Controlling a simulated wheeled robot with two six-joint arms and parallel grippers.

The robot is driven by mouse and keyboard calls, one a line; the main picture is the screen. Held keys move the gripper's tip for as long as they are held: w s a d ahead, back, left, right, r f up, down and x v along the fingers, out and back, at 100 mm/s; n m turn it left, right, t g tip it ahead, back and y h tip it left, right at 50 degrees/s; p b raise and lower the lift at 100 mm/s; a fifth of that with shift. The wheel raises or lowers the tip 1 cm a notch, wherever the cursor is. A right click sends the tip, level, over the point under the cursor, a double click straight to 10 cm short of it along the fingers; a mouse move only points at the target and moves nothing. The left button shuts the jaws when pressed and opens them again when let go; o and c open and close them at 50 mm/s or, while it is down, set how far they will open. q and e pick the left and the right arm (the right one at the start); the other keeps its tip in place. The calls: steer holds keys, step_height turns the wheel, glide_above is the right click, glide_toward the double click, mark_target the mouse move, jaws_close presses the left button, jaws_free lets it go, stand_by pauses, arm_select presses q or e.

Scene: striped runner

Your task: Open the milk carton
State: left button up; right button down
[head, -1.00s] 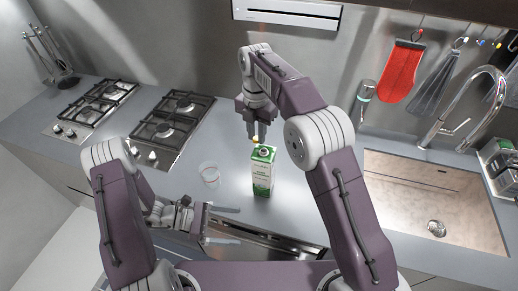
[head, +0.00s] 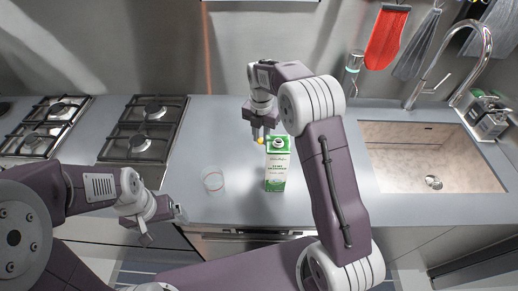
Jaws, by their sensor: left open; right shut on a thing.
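The green-and-white milk carton (head: 276,172) stands upright on the grey counter. Its top shows a pale ring with a dark middle, where no cap sits. My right gripper (head: 260,136) is just left of the carton's top, pointing down. It is shut on a small yellow cap (head: 260,141), held apart from the spout. My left gripper (head: 163,226) is open and empty, low at the counter's front edge, well left of the carton.
A gas hob (head: 146,128) is further left and a sink (head: 430,160) is at the right. The counter behind the glass is free.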

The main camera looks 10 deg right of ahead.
glide_above(260, 159)
steer(key=f, duration=0.6)
steer(key=shift+a+p, duration=0.2)
steer(key=shift+p, duration=0.1)
steer(key=shift+s+d+f, duration=0.1)
steer(key=shift+d+f, duration=0.05)
steer(key=shift+f, duration=0.15)
step_height(260, 159, down, 3)
steer(key=shift+f, duration=0.15)
steer(key=shift+f, duration=0.15)
steer(key=c, duration=1.2)
jaws_free()
